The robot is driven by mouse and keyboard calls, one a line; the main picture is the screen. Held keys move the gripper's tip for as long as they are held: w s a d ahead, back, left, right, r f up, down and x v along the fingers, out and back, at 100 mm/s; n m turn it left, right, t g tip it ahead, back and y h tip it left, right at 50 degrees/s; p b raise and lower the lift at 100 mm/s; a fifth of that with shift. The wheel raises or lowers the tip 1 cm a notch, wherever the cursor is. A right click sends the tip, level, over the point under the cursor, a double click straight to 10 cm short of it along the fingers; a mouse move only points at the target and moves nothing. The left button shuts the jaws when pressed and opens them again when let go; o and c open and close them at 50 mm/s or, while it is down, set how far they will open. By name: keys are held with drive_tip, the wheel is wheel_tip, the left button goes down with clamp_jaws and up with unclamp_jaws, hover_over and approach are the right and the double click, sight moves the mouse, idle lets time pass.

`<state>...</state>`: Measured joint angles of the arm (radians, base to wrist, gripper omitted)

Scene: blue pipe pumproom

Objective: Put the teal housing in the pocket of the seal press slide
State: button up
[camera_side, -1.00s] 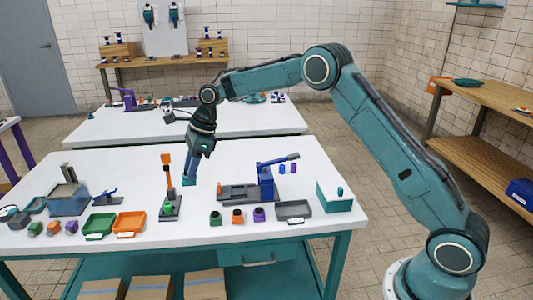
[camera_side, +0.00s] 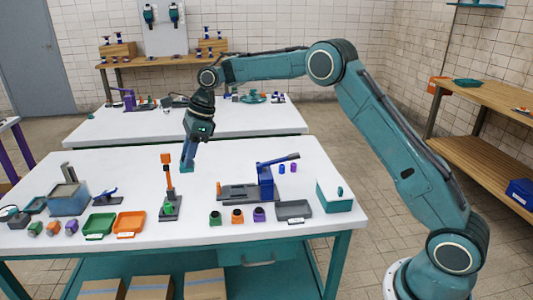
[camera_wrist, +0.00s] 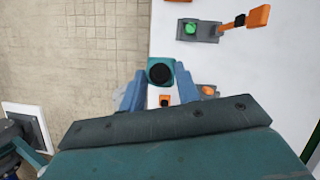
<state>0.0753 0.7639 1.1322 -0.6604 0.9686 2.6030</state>
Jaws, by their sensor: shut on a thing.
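My gripper (camera_side: 187,165) is shut on the teal housing (camera_wrist: 159,70), which shows between the blue fingers in the wrist view with a round dark opening facing the camera. In the side view the housing is small at the fingertips, above the white table. A press with a blue lever (camera_side: 266,180) stands to the right on a long grey base (camera_side: 236,193), which looks like the slide. I cannot make out its pocket clearly. My gripper is left of this press and apart from it.
An orange-handled fixture (camera_side: 167,180) with a green part stands just left of and below my gripper. Green (camera_side: 215,218), orange (camera_side: 237,216) and purple (camera_side: 259,214) housings stand along the front. A grey tray (camera_side: 294,210) and teal box (camera_side: 335,196) are at right.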

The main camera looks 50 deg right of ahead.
drive_tip(key=shift+s+d+f+n+g, duration=0.15)
drive_tip(key=shift+s+f+n+g, duration=0.2)
drive_tip(key=shift+f+n, duration=0.3)
drive_tip(key=s+d+f+n+g+h, duration=0.2)
drive_tip(key=s+d+f+n+g, duration=0.1)
drive_tip(key=s+f+n, duration=0.4)
drive_tip(key=s+d+f+n+g+h, duration=0.2)
drive_tip(key=s+f+n, duration=0.4)
drive_tip(key=s+n, duration=0.6)
drive_tip(key=shift+s+d+f+n+g, duration=0.35)
drive_tip(key=shift+n+g, duration=0.2)
drive_tip(key=shift+n, duration=1.2)
drive_tip(key=shift+w, duration=0.15)
